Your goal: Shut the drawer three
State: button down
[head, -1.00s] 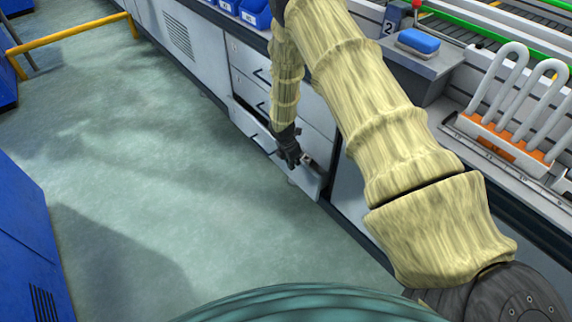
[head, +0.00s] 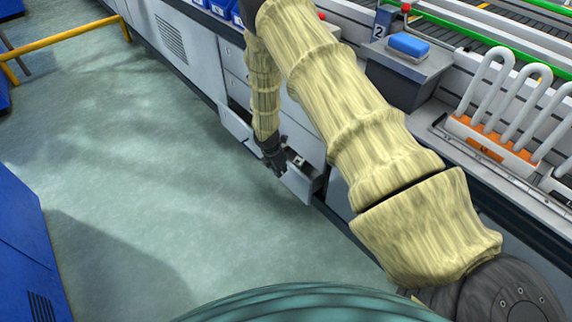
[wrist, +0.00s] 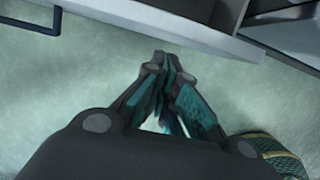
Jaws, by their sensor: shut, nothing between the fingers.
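The lowest drawer (head: 297,186) of the grey cabinet stands pulled out, with part of its inside showing. I take it as drawer three, but no number on it is legible. In the wrist view its front edge (wrist: 160,24) crosses the top, a dark handle (wrist: 57,20) is at upper left, and the open inside (wrist: 292,32) is at upper right. My gripper (head: 277,168) is shut and empty, low on the floor side of the drawer front. In the wrist view its fingertips (wrist: 168,62) point toward the front edge, with floor between; contact cannot be told.
Closed drawers above are partly hidden by my arm. The bench top carries a blue sponge-like block (head: 408,45) and a rack of white tubes (head: 500,130). The green floor (head: 130,150) is clear. A blue cabinet (head: 25,240) stands at left, with a yellow rail (head: 65,38) behind.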

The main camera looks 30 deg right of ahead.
jog(key=d+p+v, duration=0.1)
jog(key=p+v, duration=0.1)
jog(key=v, duration=0.7)
jog(key=w+a+b, duration=0.6)
jog(key=w+b, duration=0.2)
jog(key=w, duration=0.3)
jog(key=w+d+f+b, duration=0.1)
jog(key=d+f+b, duration=0.3)
jog(key=f, duration=0.5)
jog(key=shift+w+d+f, duration=0.35)
jog(key=shift+d, duration=0.7)
jog(key=d, duration=0.2)
jog(key=d+p, duration=0.1)
jog(key=shift+w+d, duration=0.4)
